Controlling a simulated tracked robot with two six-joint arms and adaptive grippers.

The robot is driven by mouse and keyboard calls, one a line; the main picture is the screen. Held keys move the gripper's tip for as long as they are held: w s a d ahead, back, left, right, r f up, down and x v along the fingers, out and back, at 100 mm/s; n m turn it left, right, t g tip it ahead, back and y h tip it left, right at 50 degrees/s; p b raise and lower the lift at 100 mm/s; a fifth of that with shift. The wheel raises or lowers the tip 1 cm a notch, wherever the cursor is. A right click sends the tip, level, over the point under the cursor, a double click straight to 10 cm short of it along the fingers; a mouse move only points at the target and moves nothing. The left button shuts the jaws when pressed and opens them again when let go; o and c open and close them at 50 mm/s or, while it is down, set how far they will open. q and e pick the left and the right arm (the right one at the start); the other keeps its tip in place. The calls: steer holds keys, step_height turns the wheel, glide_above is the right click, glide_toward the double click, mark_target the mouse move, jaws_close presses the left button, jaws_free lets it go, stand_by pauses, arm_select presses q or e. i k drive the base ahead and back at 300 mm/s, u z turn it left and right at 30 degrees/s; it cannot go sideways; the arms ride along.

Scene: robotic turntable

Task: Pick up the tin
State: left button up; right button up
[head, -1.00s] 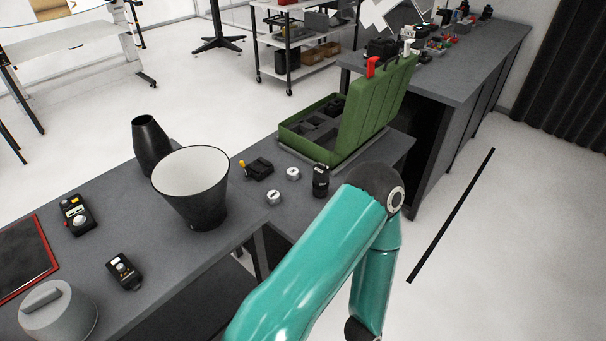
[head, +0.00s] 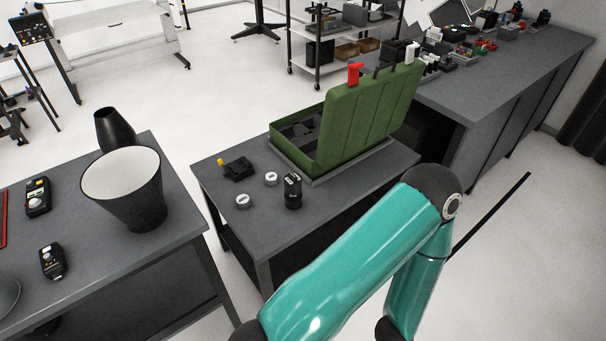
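Two small round silver tins lie on the small grey table: one (head: 271,179) farther back and one (head: 242,201) nearer its front edge. I cannot tell which of them is the tin meant. Both lie loose, apart from each other. A black cylindrical item (head: 292,192) stands to their right, and a black device with a yellow knob (head: 236,168) lies to their left. One of my teal arms fills the lower middle, bent at the elbow, to the right of the tins. Neither gripper is in view.
An open green case (head: 364,122) stands behind the tins. A gap separates the small table (head: 300,247) from the left table (head: 176,200), which bears a black bin (head: 140,199) and a black vase (head: 114,131). A long bench (head: 520,71) runs at the back right.

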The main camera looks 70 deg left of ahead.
mark_target(271, 178)
steer(key=z, duration=0.1)
steer(key=i, duration=1.05)
steer(key=u, duration=1.55)
steer(key=i, duration=0.3)
steer(key=u, duration=2.1)
steer(key=k, duration=0.45)
steer(key=u, duration=0.6)
steer(key=i, duration=1.45)
steer(key=z, duration=0.35)
